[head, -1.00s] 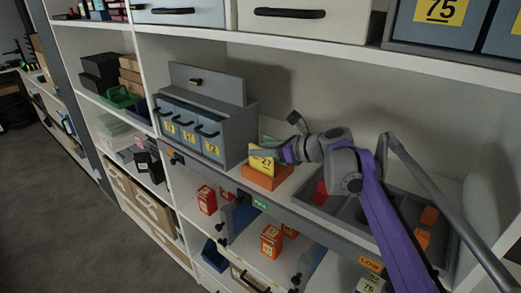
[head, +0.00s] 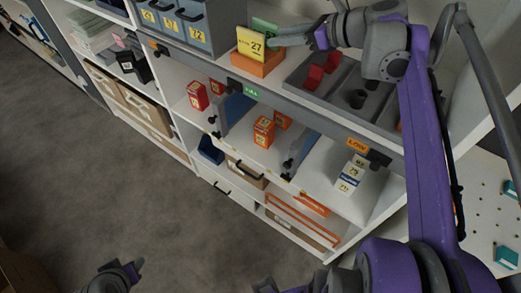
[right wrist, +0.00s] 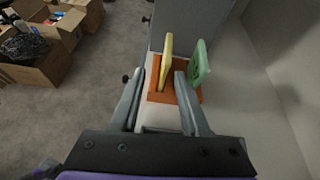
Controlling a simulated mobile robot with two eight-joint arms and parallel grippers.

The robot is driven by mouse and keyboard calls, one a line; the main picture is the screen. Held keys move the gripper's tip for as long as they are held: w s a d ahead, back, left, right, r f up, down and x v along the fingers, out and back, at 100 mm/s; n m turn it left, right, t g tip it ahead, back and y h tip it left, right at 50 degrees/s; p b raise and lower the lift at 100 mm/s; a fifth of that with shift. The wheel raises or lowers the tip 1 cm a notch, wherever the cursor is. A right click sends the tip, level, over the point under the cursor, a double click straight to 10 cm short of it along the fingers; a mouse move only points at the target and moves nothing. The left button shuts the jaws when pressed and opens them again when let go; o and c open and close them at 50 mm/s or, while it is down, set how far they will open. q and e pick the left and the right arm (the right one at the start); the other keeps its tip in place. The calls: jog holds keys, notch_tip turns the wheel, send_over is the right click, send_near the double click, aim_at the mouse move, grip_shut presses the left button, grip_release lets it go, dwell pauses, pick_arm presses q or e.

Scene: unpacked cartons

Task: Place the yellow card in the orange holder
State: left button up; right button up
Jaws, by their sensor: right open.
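The yellow card (head: 250,43), marked 27, stands nearly upright in the orange holder (head: 258,66) on the shelf. In the right wrist view the yellow card (right wrist: 167,58) rises from the left part of the orange holder (right wrist: 158,95). A green card (head: 265,25) stands behind it and also shows on the right in the wrist view (right wrist: 199,66). My right gripper (right wrist: 160,76) is open, its fingers spread and apart from the yellow card, which is free. What may be my left gripper (head: 122,273) shows small and dark at bottom left; its jaws are unclear.
A grey drawer unit (head: 185,24) stands left of the holder. A grey tray (head: 335,82) with red pieces lies to the right. Orange boxes (head: 263,132) stand on the shelf below. Open floor (head: 110,180) lies left of the shelves.

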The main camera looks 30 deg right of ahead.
jog(key=s+a+f+n+g, duration=0.3)
jog(key=a+f+n, duration=0.3)
jog(key=a+f, duration=0.15)
jog(key=s+a+f+n+g, duration=0.2)
jog(key=s+a+f+n, duration=0.1)
jog(key=a+f+n, duration=0.4)
jog(key=s+a+f+n+h, duration=0.1)
jog(key=s+f+n+h, duration=0.1)
jog(key=s+f+n, duration=0.4)
jog(key=s+a+f+n+g+h, duration=0.1)
jog(key=s+a+f+n+h, duration=0.1)
jog(key=s+f+n, duration=0.4)
notch_tip(320, 180, down, 4)
jog(key=n+h, duration=0.1)
jog(key=n, duration=0.4)
jog(key=shift+a, duration=0.3)
jog(key=shift+r, duration=0.1)
